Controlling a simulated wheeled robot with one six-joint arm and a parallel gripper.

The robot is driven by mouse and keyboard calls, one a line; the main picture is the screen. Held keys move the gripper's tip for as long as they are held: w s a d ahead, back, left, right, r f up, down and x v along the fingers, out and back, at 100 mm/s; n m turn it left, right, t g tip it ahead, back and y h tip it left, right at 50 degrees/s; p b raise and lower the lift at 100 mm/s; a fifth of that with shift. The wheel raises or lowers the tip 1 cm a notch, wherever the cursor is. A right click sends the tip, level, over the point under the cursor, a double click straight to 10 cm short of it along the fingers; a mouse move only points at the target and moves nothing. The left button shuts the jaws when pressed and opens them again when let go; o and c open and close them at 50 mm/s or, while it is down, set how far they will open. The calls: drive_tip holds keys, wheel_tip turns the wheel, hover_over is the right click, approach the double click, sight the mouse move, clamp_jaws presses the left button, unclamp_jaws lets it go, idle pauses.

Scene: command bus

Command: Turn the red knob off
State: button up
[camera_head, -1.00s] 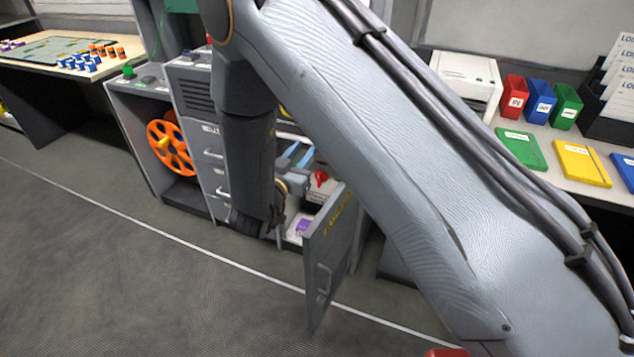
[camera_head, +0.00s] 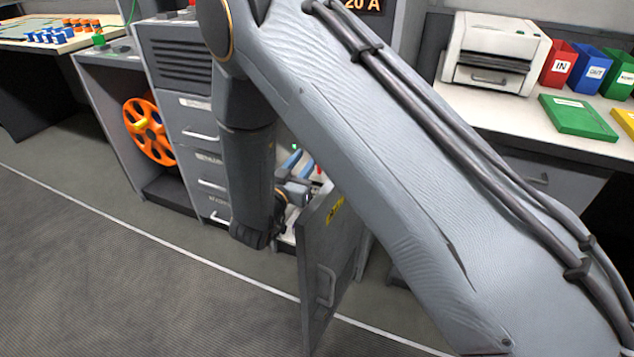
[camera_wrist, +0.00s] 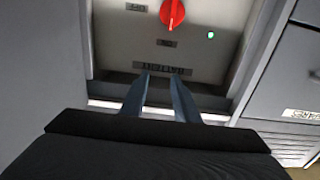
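The red knob (camera_wrist: 172,14) shows at the top of the wrist view, on a light panel (camera_wrist: 205,55) inside the open compartment. Its handle stands about upright in that view. My gripper (camera_wrist: 160,80) points at the panel below the knob, over a dark label strip. Its two blue-grey fingers are apart with nothing between them. In the head view my gripper (camera_head: 298,172) is partly hidden behind my arm. Only a small bit of red shows beside it there, so the knob is mostly hidden.
The open cabinet door (camera_head: 328,265) stands out in front of the compartment, just right of my gripper. Drawers (camera_head: 205,170) and an orange reel (camera_head: 148,132) are at left. A printer (camera_head: 492,52) stands on the right counter. The floor at left is clear.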

drive_tip(key=w+f+b, duration=0.3)
drive_tip(key=f+b, duration=0.6)
drive_tip(key=f, duration=0.2)
drive_tip(key=b+x, duration=0.2)
drive_tip(key=x, duration=0.6)
drive_tip(key=shift+b, duration=0.4)
drive_tip(key=shift+s, duration=0.1)
clamp_jaws()
